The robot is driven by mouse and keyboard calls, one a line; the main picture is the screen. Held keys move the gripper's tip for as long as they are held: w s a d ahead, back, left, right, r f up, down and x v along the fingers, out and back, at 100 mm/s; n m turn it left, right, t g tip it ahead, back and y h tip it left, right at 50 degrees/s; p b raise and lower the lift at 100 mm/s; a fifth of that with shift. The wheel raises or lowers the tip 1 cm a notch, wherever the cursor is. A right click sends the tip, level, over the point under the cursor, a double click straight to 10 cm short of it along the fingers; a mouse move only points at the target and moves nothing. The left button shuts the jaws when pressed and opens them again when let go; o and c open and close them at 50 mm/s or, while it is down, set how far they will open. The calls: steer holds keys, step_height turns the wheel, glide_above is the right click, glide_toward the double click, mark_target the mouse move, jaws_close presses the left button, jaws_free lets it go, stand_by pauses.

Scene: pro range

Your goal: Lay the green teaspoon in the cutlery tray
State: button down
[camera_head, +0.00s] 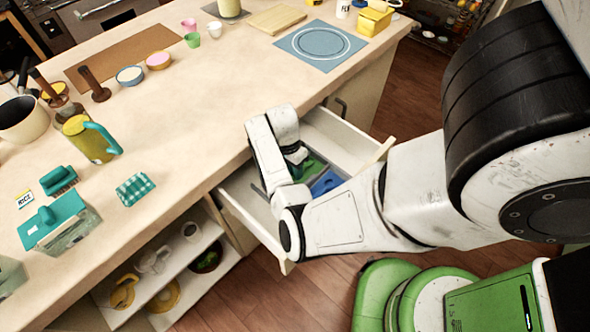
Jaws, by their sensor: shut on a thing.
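My gripper (297,154) points down into the open drawer, just below my white wrist. It is small and dark here and partly covered by my arm. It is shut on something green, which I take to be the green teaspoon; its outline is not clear. Green (314,164) and blue (326,183) shapes lie low in the drawer beside the gripper, and I cannot tell which are tray parts or cutlery. The cutlery tray itself is mostly hidden behind my arm. I cannot tell whether the spoon touches it.
The drawer (343,137) stands pulled out from the counter (190,135). Its front is partly behind my forearm. A checked cloth (135,189), a yellow jug (86,141) and a blue mat (346,58) are on the counter. Open shelves (196,250) hold crockery below.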

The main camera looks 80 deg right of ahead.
steer(key=c, duration=1)
jaws_free()
steer(key=shift+r, duration=0.1)
steer(key=shift+r, duration=0.25)
steer(key=v, duration=0.2)
steer(key=shift+s+r, duration=0.1)
steer(key=shift+r, duration=0.25)
steer(key=s+a+r+p, duration=0.3)
steer(key=s+a+r, duration=0.4)
steer(key=s, duration=0.5)
step_height(320, 180, up, 3)
steer(key=shift+a+f+p, duration=0.15)
steer(key=shift+f+p, duration=0.05)
steer(key=shift+p, duration=0.1)
